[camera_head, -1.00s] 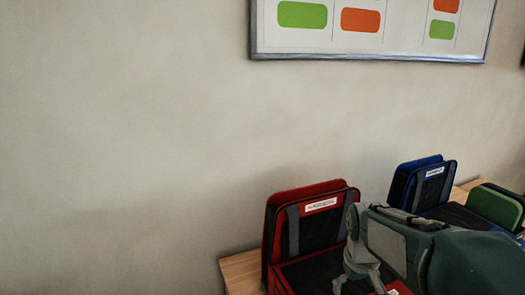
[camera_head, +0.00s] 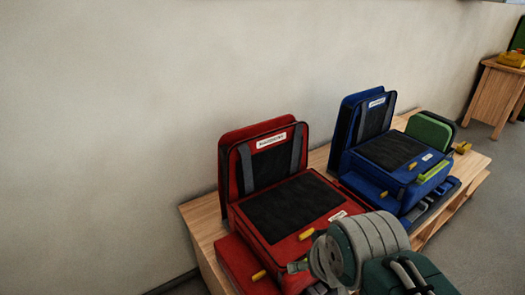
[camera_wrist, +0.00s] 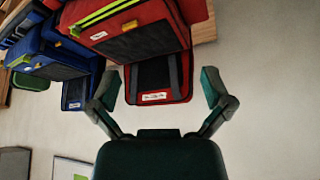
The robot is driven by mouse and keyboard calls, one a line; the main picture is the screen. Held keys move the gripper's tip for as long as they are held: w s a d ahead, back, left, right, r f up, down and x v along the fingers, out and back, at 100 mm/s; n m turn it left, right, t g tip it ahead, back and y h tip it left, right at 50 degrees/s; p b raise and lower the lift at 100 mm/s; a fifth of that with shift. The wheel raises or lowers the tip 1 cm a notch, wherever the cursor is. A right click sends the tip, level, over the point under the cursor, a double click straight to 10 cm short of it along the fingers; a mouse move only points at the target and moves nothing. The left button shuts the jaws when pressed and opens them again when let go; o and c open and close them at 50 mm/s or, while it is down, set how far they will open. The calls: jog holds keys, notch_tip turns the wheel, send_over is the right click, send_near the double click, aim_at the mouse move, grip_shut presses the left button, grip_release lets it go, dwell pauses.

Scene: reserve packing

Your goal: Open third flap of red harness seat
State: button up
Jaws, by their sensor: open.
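The red harness seat (camera_head: 285,208) is a boxy red bag on the wooden bench. Its labelled back flap (camera_head: 265,160) stands upright, and a dark panel covers its top. One yellow pull tab (camera_head: 306,234) is at the front edge of the top; another (camera_head: 258,275) is on a lower red part at the left front. My arm hides the right front corner. The wrist view shows the red seat (camera_wrist: 165,22) upside down, with its labelled flap (camera_wrist: 154,97) between my fingers in the picture. My gripper (camera_wrist: 158,86) is open and empty, apart from the seat.
A similar blue bag (camera_head: 400,150) with its back flap raised stands to the right on the wooden bench (camera_head: 205,228). A green case (camera_head: 430,132) is beyond it. The wall (camera_head: 100,130) runs close behind. Another wooden table (camera_head: 495,92) is at the far right.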

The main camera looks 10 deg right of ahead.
jog(key=w+d+n+g, duration=0.1)
jog(key=w+d+g, duration=0.1)
jog(key=w, duration=0.5)
jog(key=n+g, duration=0.3)
jog(key=g, duration=0.1)
send_over(307, 232)
notch_tip(307, 232, down, 16)
notch_tip(307, 232, down, 10)
jog(key=shift+f, duration=0.25)
jog(key=shift+c, duration=0.3)
jog(key=c, duration=1)
